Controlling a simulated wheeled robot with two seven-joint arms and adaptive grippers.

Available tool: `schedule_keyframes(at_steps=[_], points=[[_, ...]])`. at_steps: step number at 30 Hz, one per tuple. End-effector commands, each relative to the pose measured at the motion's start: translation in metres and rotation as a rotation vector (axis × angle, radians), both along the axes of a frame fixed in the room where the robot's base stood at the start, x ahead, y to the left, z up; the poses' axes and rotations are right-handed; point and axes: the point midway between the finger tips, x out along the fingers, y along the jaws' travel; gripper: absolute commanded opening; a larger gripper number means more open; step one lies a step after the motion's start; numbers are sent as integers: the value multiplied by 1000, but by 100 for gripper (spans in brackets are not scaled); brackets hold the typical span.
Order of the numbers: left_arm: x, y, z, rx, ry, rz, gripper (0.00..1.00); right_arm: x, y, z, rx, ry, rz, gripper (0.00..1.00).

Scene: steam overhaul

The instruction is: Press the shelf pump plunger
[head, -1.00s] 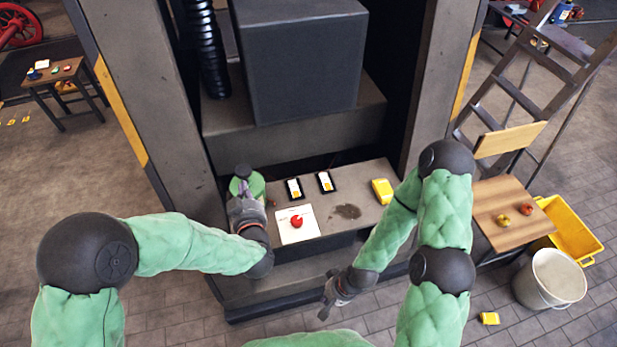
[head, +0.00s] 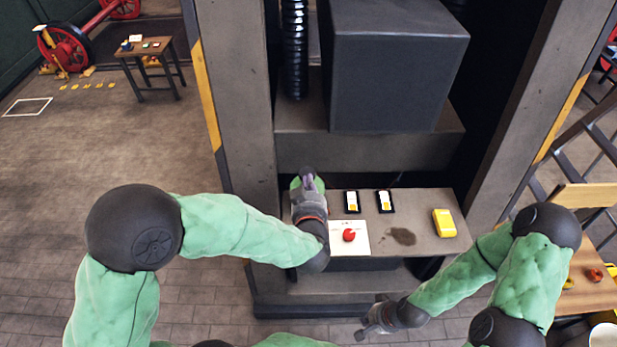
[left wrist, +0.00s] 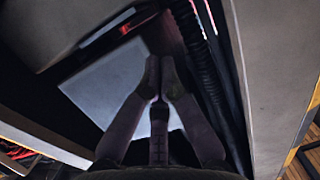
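The green pump (head: 296,184) stands at the left end of the shelf (head: 441,205). My left gripper (head: 308,174) is over it in the head view and hides its top and most of its body. I cannot see the plunger or tell whether the gripper touches it. In the left wrist view the left gripper's fingers (left wrist: 160,64) meet at their tips, with nothing visible held between them. My right gripper (head: 362,334) hangs low in front of the shelf, apart from it; its fingers are too small to read.
A white sheet with a red knob (head: 349,235), two black-framed cards (head: 385,201) and a yellow box (head: 444,223) are on the shelf. A dark stain (head: 401,236) marks it. A large dark block (head: 395,75) overhangs behind. A ladder (head: 590,165) stands right.

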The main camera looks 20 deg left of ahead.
Motion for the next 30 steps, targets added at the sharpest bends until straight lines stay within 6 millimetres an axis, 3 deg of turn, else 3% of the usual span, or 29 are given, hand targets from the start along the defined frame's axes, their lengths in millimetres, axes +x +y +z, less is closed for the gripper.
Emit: schedule_keyframes(at_steps=[16,22,30], points=[[89,27,-26,0,1,3,0,0,0,-23,0,0,0,0],[86,27,-53,1,1,1,0,0,0,-32,0,0,0,0],[86,27,-63,1,0,1,0,0,0,-35,0,0,0,0]])
